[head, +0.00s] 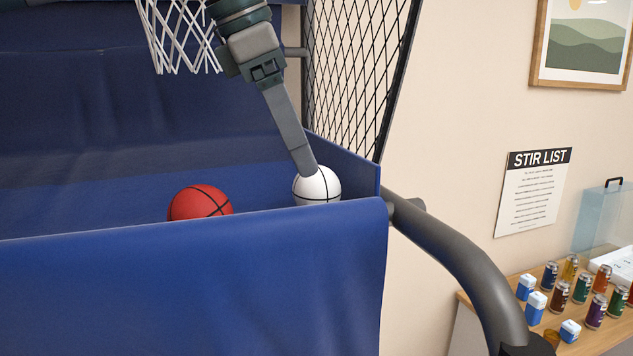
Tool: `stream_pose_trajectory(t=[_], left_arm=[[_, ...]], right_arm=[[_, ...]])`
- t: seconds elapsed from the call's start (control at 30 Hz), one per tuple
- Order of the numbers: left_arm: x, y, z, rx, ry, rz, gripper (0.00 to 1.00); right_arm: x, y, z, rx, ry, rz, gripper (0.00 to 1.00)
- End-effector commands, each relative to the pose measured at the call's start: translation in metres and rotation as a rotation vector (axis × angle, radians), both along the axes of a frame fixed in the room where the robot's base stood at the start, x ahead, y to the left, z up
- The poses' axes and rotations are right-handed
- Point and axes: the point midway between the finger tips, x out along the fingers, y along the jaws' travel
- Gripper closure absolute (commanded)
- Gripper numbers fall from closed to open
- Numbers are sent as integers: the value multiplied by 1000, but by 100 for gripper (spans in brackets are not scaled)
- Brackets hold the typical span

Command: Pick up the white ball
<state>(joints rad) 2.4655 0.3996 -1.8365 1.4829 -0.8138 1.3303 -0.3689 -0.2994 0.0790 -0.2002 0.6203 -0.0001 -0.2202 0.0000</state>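The white ball (318,187) has dark seam lines and sits in the blue trough of the basketball game, close to its right end. The trough's front wall hides its lower part. One gripper, which I take to be my left (304,168), reaches down from the top of the head view. Its fingers are seen edge-on, with the tips at the ball's upper left, overlapping it in the picture. I cannot tell whether they grip the ball or how far apart they are. My other gripper is not in view.
A red ball (201,202) lies in the trough to the left. The blue front wall (190,280), right side panel (345,160) and black netting (360,70) bound the space. A white hoop net (180,40) hangs upper left. A grey tube (460,250) curves down at right, before a counter with cans.

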Motion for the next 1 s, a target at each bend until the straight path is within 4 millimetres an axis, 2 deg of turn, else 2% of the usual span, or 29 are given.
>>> stream_pose_trajectory(t=[0.2,0.63,0.77,1.0], left_arm=[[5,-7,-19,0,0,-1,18],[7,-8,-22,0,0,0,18],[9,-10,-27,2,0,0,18],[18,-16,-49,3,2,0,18]], right_arm=[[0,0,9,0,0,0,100],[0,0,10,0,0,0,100],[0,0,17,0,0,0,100],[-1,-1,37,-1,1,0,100]])
